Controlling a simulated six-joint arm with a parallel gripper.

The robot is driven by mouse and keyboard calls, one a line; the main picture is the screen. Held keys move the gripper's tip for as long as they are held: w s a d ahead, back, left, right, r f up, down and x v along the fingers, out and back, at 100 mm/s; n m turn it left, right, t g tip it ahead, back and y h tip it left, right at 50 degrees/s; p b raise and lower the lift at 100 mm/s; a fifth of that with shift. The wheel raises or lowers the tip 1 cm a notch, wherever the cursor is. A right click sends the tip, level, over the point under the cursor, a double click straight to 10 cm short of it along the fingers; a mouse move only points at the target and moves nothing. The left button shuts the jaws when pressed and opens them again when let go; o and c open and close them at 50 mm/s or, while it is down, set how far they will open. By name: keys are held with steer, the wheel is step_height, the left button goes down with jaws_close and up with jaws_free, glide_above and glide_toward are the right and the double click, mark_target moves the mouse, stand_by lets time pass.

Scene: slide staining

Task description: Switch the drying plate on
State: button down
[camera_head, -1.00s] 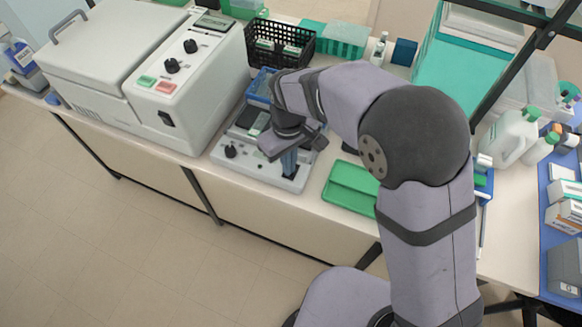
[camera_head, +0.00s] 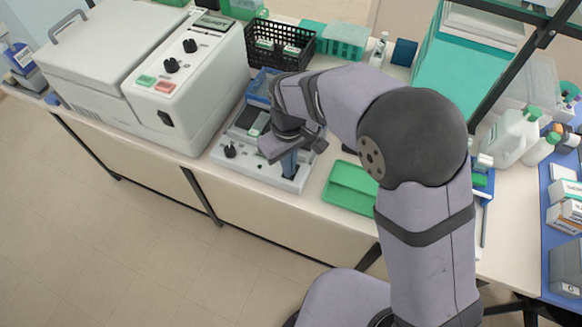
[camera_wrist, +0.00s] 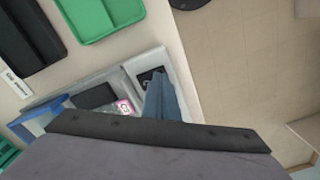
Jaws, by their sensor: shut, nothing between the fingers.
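The drying plate (camera_head: 262,168) is a low pale-grey device on the bench, with a dark knob (camera_head: 230,151) on its front. My gripper (camera_head: 289,172) points down over the right front of the device, with its blue fingers together and nothing between them. In the wrist view the closed fingers (camera_wrist: 157,78) reach down beside a black switch (camera_wrist: 147,75) on the device's pale panel and partly cover it. I cannot tell whether the fingertips touch the switch or which way it is set. A slide with a pink label (camera_wrist: 124,106) lies on the plate.
A large white machine (camera_head: 150,70) with knobs and buttons stands close on the left. A green tray (camera_head: 348,187) lies close on the right. A black basket (camera_head: 280,42) and a blue rack (camera_head: 262,87) are behind. The bench's front edge is near.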

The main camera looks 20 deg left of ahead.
step_height(320, 180, up, 7)
steer(key=p, duration=0.6)
steer(key=shift+f, duration=0.1)
stand_by(0.6)
steer(key=s+d+f+m+g+h, duration=0.1)
steer(key=s+d+f+m, duration=0.3)
steer(key=s+d, duration=0.55)
steer(key=w+d+r+m, duration=0.1)
steer(key=d+r+m, duration=0.2)
steer(key=d, duration=0.8)
steer(key=w+d+r+m+t+y, duration=0.1)
steer(key=d+r+m, duration=0.2)
steer(key=d, duration=0.9)
steer(key=shift+w+m, duration=0.2)
steer(key=shift+m, duration=0.8)
